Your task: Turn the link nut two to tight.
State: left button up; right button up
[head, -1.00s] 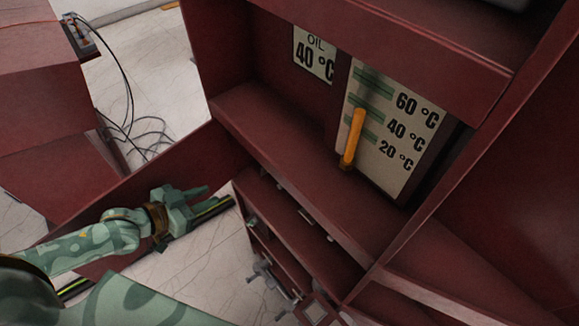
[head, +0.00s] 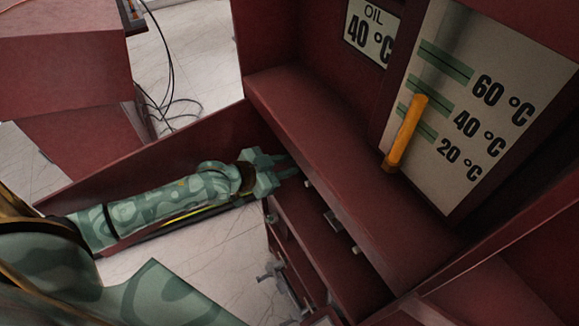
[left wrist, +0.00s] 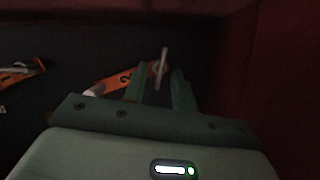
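In the left wrist view an orange link marked 2 (left wrist: 125,79) lies in a dark recess. A thin pale upright bar, which looks like link nut two (left wrist: 162,65), shows at its right end. My left gripper (left wrist: 160,74) has its two green fingers apart, with the bar seen between them; whether they touch it I cannot tell. In the head view my left gripper (head: 289,166) reaches in at the edge of the red cabinet, and the nut is hidden there. My right gripper is not in view.
Another orange link marked 1 (left wrist: 20,73) is at the left of the recess. A red wall (left wrist: 250,90) stands close on the right. In the head view, an oil gauge (head: 470,105) with an orange pointer (head: 407,130) sits above the red shelf (head: 340,160).

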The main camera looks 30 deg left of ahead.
pick_arm(q)
jog(key=shift+w+d+f, duration=0.2)
jog(key=shift+w, duration=0.2)
grip_shut()
